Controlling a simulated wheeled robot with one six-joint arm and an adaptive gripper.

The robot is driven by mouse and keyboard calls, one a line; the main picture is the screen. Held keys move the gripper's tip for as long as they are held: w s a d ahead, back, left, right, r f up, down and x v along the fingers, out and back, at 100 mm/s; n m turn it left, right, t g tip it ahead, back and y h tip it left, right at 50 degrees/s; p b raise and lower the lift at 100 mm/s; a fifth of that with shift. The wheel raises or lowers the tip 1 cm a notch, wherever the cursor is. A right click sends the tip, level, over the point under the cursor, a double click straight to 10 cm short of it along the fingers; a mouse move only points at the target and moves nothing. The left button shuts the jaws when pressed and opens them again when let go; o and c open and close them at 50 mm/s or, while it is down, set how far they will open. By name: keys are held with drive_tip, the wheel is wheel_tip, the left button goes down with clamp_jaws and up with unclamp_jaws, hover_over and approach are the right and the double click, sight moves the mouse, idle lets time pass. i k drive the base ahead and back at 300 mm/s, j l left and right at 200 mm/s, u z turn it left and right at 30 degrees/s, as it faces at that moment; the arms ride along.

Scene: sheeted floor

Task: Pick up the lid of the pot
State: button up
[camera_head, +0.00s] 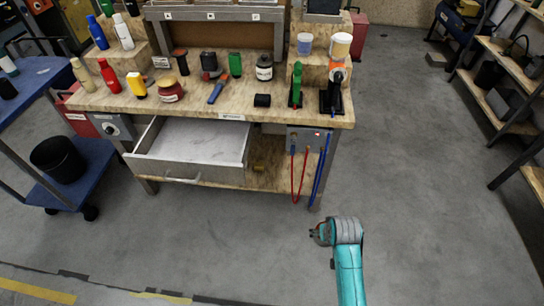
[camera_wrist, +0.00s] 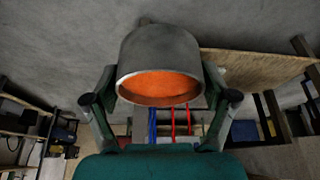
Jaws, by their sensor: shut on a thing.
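My gripper (camera_wrist: 161,100) has its two fingers on either side of a grey, round, cup-shaped piece (camera_wrist: 160,53) with an orange inside, and is shut on it. Its hollow side faces the wrist camera. It could be the lid, but I cannot tell for sure. Pots on the bench include a dark red one (camera_head: 170,90), a black one with a pale label (camera_head: 264,68) and a pale one (camera_head: 340,46).
The wooden workbench (camera_head: 200,108) carries several bottles and tools. Its drawer (camera_head: 192,148) is pulled open. Red and blue cables (camera_head: 308,170) hang at its right end. A blue cart (camera_head: 85,178) stands left, shelves (camera_head: 510,85) right. The floor (camera_head: 430,210) between is clear.

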sight(148, 80)
drive_tip(key=l+u, duration=0.15)
drive_tip(key=u, duration=0.2)
drive_tip(key=i+l+u, duration=0.1)
drive_tip(key=u, duration=0.25)
drive_tip(key=l+u, duration=0.15)
drive_tip(key=u, duration=0.15)
drive_tip(key=l+u, duration=0.15)
drive_tip(key=l, duration=0.45)
drive_tip(key=l+u, duration=0.2)
drive_tip(key=l, duration=0.4)
drive_tip(key=k+l+u, duration=0.15)
drive_tip(key=l, duration=0.45)
drive_tip(key=k+l+u, duration=0.15)
drive_tip(key=l, duration=0.45)
drive_tip(key=i, duration=0.05)
